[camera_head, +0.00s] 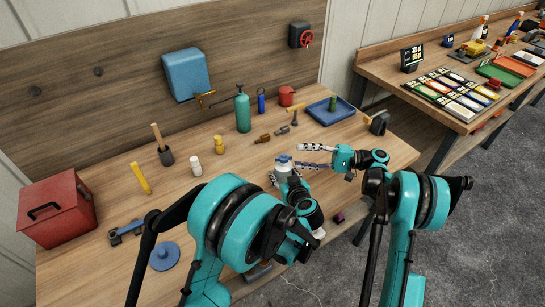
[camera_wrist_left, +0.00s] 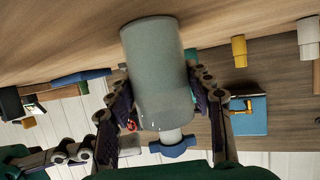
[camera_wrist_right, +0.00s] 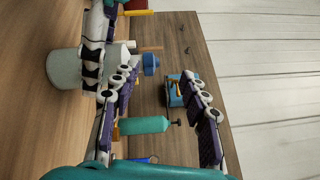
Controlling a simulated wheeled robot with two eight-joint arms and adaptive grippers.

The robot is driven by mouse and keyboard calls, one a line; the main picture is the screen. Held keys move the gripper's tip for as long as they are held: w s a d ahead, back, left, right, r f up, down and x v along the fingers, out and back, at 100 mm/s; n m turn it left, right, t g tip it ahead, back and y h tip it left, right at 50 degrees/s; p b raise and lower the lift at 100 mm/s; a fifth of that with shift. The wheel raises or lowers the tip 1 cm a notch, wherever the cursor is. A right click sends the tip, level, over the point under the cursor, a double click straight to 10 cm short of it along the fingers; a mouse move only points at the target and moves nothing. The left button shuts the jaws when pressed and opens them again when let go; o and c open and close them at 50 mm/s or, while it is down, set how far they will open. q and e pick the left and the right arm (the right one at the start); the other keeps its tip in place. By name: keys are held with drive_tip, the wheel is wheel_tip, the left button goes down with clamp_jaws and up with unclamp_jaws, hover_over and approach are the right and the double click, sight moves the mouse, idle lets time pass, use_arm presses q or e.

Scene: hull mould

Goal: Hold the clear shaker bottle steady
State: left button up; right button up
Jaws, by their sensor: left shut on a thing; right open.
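The clear shaker bottle (camera_head: 284,168), with a blue cap (camera_head: 284,158), is near the front edge of the workbench. My left gripper (camera_head: 286,178) is shut on it. In the left wrist view the greyish bottle (camera_wrist_left: 160,75) lies between both fingers, its blue cap (camera_wrist_left: 173,146) toward the wrist. My right gripper (camera_head: 299,156) is open and empty, to the right of the cap, its fingers pointing at it. In the right wrist view the bottle (camera_wrist_right: 64,70) is partly hidden by a finger, and the cap (camera_wrist_right: 150,64) shows between the open fingers. Whether the bottle touches the bench is unclear.
A green bottle (camera_head: 242,112), a yellow container (camera_head: 218,145) and a white one (camera_head: 196,165) stand behind. A blue tray (camera_head: 331,110) is at the back right. A red toolbox (camera_head: 57,210) and a blue disc (camera_head: 164,256) are at the left.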

sight(281, 158)
drive_tip(key=n+t, duration=0.1)
drive_tip(key=n, duration=0.3)
drive_tip(key=s+n+t, duration=0.1)
drive_tip(key=n, duration=0.3)
drive_tip(key=f+n+t, duration=0.1)
drive_tip(key=n, duration=0.3)
drive_tip(key=shift+s+d+h, duration=0.2)
drive_tip(key=shift+d+h, duration=0.2)
drive_tip(key=a+n, duration=0.2)
drive_tip(key=a, duration=0.1)
drive_tip(key=w+a+n+t, duration=0.1)
drive_tip(key=a, duration=0.3)
drive_tip(key=w+a+n+t, duration=0.1)
drive_tip(key=a+n, duration=0.1)
drive_tip(key=a, duration=0.2)
drive_tip(key=shift+a+f+n+h, duration=0.1)
drive_tip(key=shift+f+n+h, duration=0.1)
drive_tip(key=shift+n+h, duration=0.1)
clamp_jaws()
